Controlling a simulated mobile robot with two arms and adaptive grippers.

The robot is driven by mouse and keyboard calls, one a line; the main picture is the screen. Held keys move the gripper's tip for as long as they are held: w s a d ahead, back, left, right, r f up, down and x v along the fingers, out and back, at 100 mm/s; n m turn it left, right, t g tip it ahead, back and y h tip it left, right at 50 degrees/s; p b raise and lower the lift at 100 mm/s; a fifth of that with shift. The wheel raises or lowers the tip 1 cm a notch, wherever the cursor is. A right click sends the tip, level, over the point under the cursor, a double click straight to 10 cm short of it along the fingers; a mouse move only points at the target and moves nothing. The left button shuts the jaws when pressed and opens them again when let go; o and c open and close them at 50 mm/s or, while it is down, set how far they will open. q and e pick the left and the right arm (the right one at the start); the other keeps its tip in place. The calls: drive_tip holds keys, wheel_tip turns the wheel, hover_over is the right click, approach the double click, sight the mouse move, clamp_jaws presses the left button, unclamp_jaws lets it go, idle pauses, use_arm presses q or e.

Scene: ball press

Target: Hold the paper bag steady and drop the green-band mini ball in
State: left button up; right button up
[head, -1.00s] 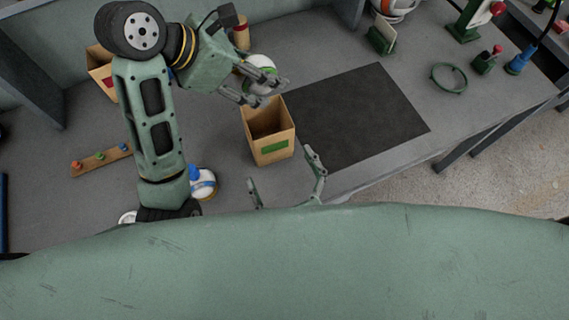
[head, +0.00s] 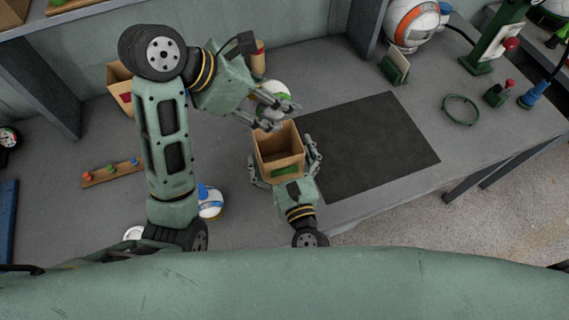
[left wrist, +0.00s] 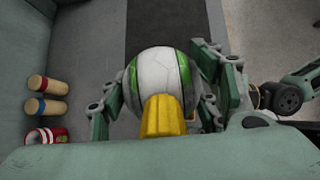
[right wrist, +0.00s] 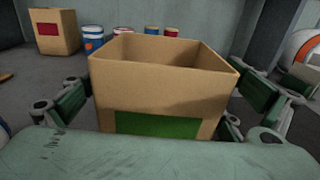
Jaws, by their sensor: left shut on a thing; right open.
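The green-band mini ball (head: 273,98) is white with green bands. My left gripper (head: 270,112) is shut on it, just behind and above the paper bag; the ball also fills the middle of the left wrist view (left wrist: 160,82). The paper bag (head: 279,150) is brown, open-topped and upright, with a green label on its front. It stands large in the right wrist view (right wrist: 160,85). My right gripper (head: 283,160) is open, with one finger on each side of the bag; I cannot tell whether they touch it. The inside bottom of the bag is hidden.
A dark mat (head: 365,145) lies right of the bag. A second bag with a red label (head: 121,88) stands at the back left. A strip with coloured knobs (head: 110,172) and a blue-white ball (head: 209,201) lie left. A green ring (head: 460,109) lies right.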

drive_tip(key=shift+w+a, duration=0.1)
drive_tip(key=shift+w, duration=0.35)
drive_tip(key=c, duration=1.1)
use_arm(q)
drive_tip(key=shift+f, duration=2.6)
drive_tip(key=o, duration=1.2)
drive_tip(key=shift+r, duration=0.1)
